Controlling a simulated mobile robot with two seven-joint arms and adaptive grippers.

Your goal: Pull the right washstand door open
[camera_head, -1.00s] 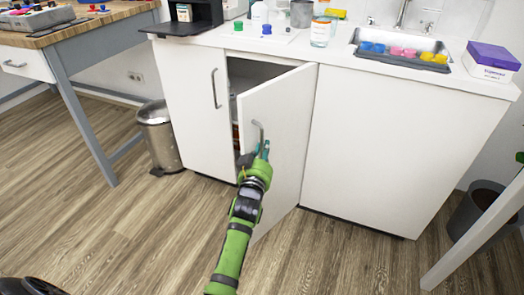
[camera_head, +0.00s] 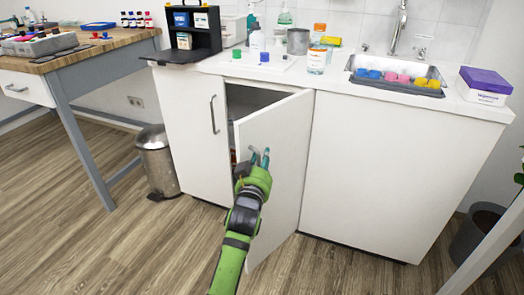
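The right washstand door (camera_head: 284,150) is white and stands ajar, hinged on its right side, with a dark gap into the cabinet at its left. My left gripper (camera_head: 259,158), green with teal fingers, is in front of the door's upper left part, at its grey handle. Its two fingertips show a small gap between them, so it looks open. The handle is mostly hidden by the fingers, and I cannot tell whether they touch it. The left washstand door (camera_head: 193,135) is shut, with its own upright handle (camera_head: 214,115). My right gripper is not in view.
A metal bin (camera_head: 158,162) stands left of the washstand. The countertop (camera_head: 335,82) holds bottles, a sink tray (camera_head: 398,82) and a purple-lidded box (camera_head: 485,85). A wooden-topped table (camera_head: 70,55) is at left. The floor before the washstand is clear.

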